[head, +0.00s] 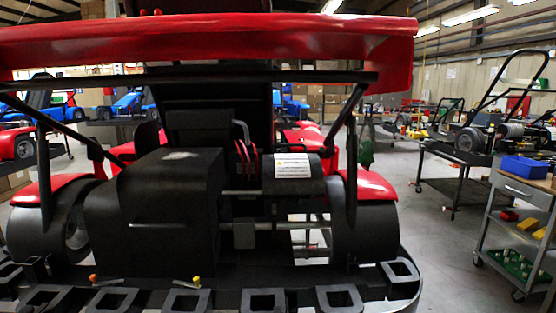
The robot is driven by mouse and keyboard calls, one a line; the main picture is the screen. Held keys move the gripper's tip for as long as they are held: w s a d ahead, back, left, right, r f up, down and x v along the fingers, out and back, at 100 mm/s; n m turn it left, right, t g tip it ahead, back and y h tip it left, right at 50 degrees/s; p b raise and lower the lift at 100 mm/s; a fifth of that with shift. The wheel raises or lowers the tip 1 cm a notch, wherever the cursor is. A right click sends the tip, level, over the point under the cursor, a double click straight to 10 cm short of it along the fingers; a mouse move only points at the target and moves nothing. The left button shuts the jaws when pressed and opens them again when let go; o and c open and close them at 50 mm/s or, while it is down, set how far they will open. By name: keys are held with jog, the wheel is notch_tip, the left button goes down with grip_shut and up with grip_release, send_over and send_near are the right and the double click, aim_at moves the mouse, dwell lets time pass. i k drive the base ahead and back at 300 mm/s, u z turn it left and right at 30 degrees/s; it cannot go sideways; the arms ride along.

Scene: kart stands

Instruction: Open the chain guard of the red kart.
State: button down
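The red kart (215,38) fills most of the head view, with its red upper panel across the top and its black rear parts facing me. A rounded black cover (293,187) with a white warning label sits right of the middle, above the metal axle (240,194). It looks like the chain guard and appears closed down, though its hinge and latch are not clear. A larger black box-like housing (160,215) stands to its left. My gripper is not in view.
Black bars and the kart's rear wheels (365,220) flank the cover. A black bumper with several square loops (265,300) runs along the front. To the right stand a tool cart (512,220) with a blue bin (524,167) and another kart stand (455,180). Open floor lies between.

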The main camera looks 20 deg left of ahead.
aim_at(285, 175)
jog(key=z, duration=0.05)
jog(key=k, duration=0.75)
jog(key=u, duration=0.85)
jog(key=i, duration=1)
jog(key=z, duration=0.05)
